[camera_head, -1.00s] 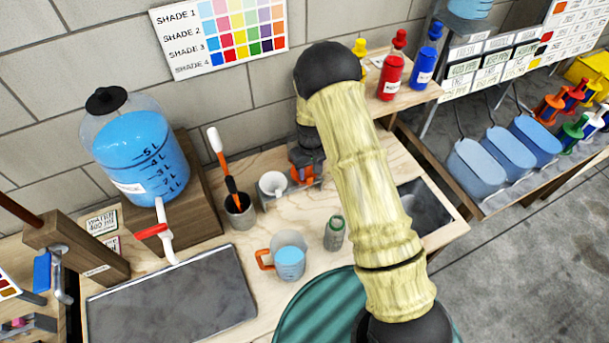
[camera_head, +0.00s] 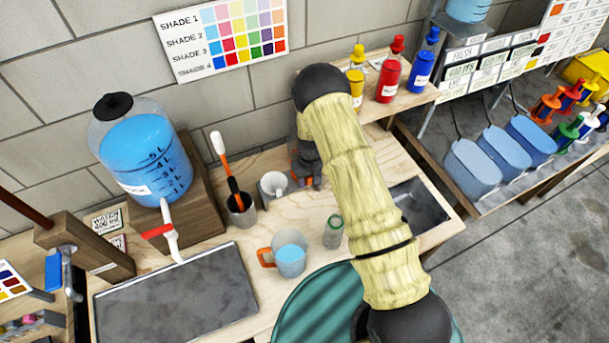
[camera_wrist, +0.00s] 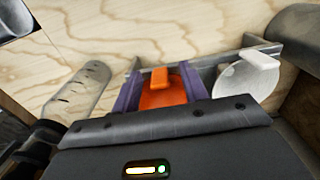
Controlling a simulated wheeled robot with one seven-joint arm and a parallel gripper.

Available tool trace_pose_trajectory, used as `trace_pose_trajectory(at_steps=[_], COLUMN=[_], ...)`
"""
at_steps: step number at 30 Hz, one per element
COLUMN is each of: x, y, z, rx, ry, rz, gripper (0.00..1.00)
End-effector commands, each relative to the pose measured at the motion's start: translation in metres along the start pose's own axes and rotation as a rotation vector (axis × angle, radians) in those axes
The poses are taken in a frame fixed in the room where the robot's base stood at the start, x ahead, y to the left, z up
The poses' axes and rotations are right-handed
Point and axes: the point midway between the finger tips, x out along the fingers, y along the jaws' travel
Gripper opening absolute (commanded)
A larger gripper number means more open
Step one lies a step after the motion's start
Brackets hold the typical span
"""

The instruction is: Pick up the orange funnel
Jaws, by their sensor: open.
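The orange funnel (camera_wrist: 163,90) shows in the wrist view between the two purple fingers of my gripper (camera_wrist: 160,92). One finger is on each side of it, and the jaws are open. I cannot tell whether either finger touches it. In the head view, a small part of the orange funnel (camera_head: 299,181) shows below my dark gripper (camera_head: 308,170), near the wall at the back of the wooden bench. My arm and gripper hide the rest.
A white cup-like piece (camera_head: 272,184) stands close left of my gripper, beside a grey pot (camera_head: 241,208) holding a brush. A shelf with coloured bottles (camera_head: 388,80) is to the right.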

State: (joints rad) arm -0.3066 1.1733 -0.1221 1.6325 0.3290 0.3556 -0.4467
Motion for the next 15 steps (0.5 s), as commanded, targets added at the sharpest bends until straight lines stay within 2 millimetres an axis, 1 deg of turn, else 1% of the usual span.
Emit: trace_pose_trajectory(at_steps=[11, 15], x=[-0.0001, -0.0001], y=[-0.0001, -0.0001], z=[0.0001, 0.0001], rx=[0.000, 0.000], ry=[0.000, 0.000], rz=[0.000, 0.000], gripper=[0.44, 0.16])
